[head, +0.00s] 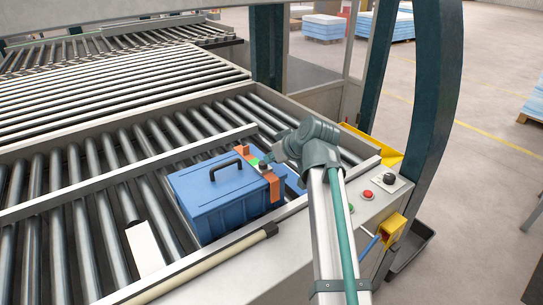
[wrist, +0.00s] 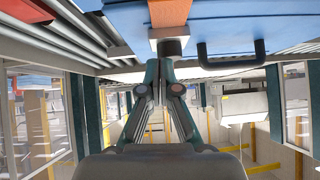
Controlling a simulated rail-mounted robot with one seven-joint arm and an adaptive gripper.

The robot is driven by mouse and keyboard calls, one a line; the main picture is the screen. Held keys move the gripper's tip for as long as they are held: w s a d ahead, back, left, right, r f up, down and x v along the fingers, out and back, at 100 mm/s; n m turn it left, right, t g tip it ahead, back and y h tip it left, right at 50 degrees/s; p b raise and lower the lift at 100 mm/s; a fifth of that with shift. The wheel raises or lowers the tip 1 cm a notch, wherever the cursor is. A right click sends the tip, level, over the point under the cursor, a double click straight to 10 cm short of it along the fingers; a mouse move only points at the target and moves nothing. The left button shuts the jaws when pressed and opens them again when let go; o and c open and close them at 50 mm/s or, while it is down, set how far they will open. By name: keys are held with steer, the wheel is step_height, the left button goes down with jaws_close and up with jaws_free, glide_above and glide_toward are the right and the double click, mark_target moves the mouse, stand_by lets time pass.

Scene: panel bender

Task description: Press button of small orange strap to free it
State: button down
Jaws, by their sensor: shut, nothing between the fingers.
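A blue case (head: 215,196) with a black handle (head: 225,164) lies on the roller conveyor. A small orange strap (head: 272,184) crosses its right end, and it also shows in the wrist view (wrist: 169,12). A dark grey buckle block (wrist: 172,46) sits on the strap. A small green patch (head: 254,161) shows beside the strap in the head view; I cannot tell whether it is the button. My gripper (wrist: 160,66) is shut and empty, its tips close to the buckle block. Whether they touch it I cannot tell. In the head view my arm partly hides this area.
A white rail with a dark end (head: 203,262) runs in front of the case. A control panel with a red button (head: 367,194) stands right of my arm. A dark curved post (head: 443,90) rises behind it.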

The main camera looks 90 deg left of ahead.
steer(key=shift+f, duration=0.1)
steer(key=shift+f+b, duration=0.75)
steer(key=shift+f, duration=0.15)
steer(key=shift+d+f, duration=0.15)
steer(key=shift+r, duration=0.4)
steer(key=r, duration=0.1)
steer(key=r+p, duration=0.1)
steer(key=r, duration=0.2)
steer(key=shift+w+r+p, duration=0.15)
steer(key=shift+w+p, duration=0.15)
steer(key=shift+p, duration=0.05)
steer(key=b+v, duration=0.2)
steer(key=v, duration=0.7)
steer(key=shift+d+b, duration=0.2)
steer(key=shift+b, duration=0.1)
steer(key=shift+r, duration=0.1)
